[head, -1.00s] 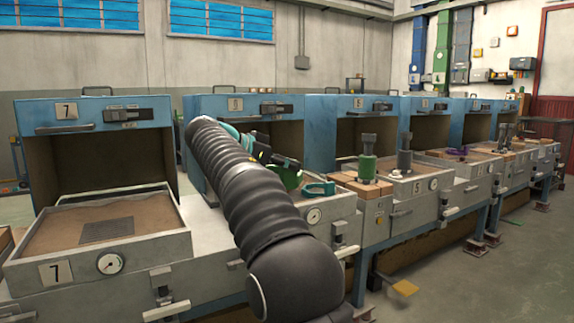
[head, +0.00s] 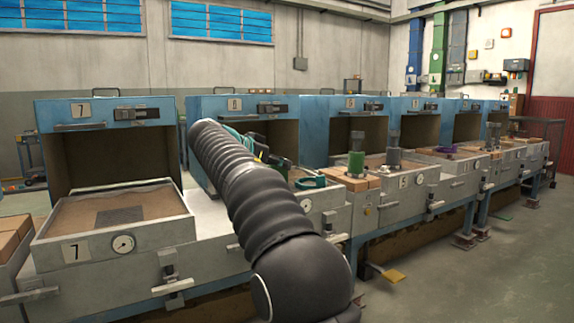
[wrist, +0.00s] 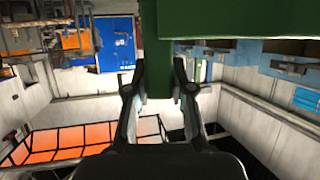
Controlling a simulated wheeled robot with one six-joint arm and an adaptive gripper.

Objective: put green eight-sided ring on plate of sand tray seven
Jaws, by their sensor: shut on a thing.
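Sand tray seven (head: 86,250), marked 7, stands at the left in the head view. A dark square plate (head: 120,215) lies bare on its sand. In the wrist view my gripper (wrist: 158,90) is shut on a green thing (wrist: 235,22), seen close up at the top. It looks like the green ring, but its eight-sided outline is cut off by the picture edge. In the head view my gripper is mostly hidden behind my arm, to the right of tray seven.
A teal-green curved piece (head: 311,182) shows at the neighbouring tray, right of my arm. Farther right a green cylinder (head: 356,163) and a grey one (head: 394,152) stand upright. Blue open-fronted hood seven (head: 105,112) rises behind tray seven. Bricks (head: 12,238) lie at the left edge.

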